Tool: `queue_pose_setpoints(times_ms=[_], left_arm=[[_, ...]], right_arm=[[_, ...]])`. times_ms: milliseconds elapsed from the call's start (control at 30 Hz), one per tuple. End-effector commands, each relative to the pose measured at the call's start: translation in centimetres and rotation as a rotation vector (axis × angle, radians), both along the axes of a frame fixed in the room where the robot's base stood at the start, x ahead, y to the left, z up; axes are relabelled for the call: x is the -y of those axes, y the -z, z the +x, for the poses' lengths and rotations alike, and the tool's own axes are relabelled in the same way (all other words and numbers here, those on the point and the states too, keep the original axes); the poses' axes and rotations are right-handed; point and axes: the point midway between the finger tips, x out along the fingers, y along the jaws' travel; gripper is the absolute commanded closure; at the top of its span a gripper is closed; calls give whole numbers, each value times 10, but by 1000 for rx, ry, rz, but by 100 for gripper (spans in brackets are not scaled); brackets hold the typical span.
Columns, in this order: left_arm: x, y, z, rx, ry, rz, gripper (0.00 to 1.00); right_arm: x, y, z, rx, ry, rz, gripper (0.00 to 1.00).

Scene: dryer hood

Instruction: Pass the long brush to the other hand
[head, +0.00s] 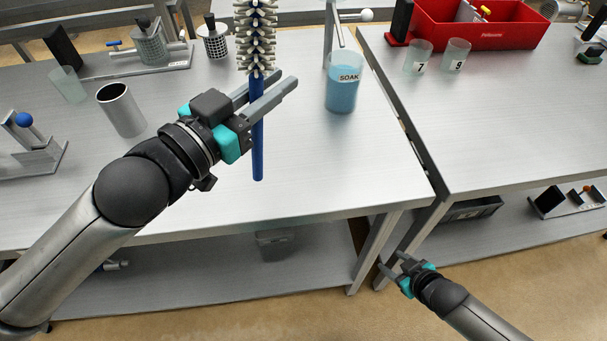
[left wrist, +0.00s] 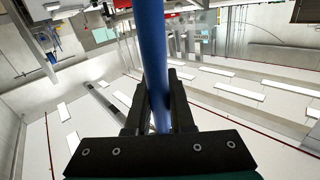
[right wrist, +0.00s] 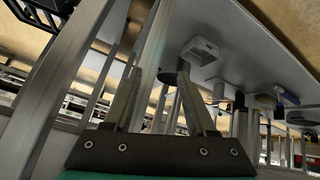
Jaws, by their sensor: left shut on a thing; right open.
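The long brush has a blue handle (head: 258,140) and a head of pale bristles (head: 256,38). It is upright in the head view, bristles at the top, above the left table. My left gripper (head: 270,98) is shut on the blue handle just below the bristles. In the left wrist view the handle (left wrist: 153,60) runs between the fingers. My right gripper (head: 391,267) is open and empty, low by the table legs at the gap between the two tables. In the right wrist view its fingers (right wrist: 160,100) stand apart.
A beaker of blue liquid marked SOAK (head: 343,88) stands right of the brush. A metal cup (head: 121,110) stands to the left. The right table (head: 500,120) holds a red bin (head: 480,28) and two glasses marked 7 (head: 419,58) and 9 (head: 455,56). The left table's front is clear.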

Motion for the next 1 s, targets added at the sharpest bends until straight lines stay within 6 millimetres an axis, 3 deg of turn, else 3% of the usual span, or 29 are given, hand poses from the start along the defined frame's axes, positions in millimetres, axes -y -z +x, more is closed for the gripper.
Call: queue_pose_setpoints(times_ms=[100,233,400,667,767,1000], left_arm=[[0,-1,0,2,0,-1,100],[0,0,0,2,0,-1,100],[0,-1,0,2,0,-1,100],[0,-1,0,2,0,-1,100],[0,-1,0,2,0,-1,100],[0,0,0,2,0,-1,100]], right_arm=[[-17,-40,18,65,-90,32,43],[-41,-81,25,113,-188,77,43],[-74,-128,15,143,-309,143,43],[-112,-179,-17,136,-443,232,43],[-135,-203,-25,159,-477,300,43],[-194,-277,-10,334,-469,537,43]])
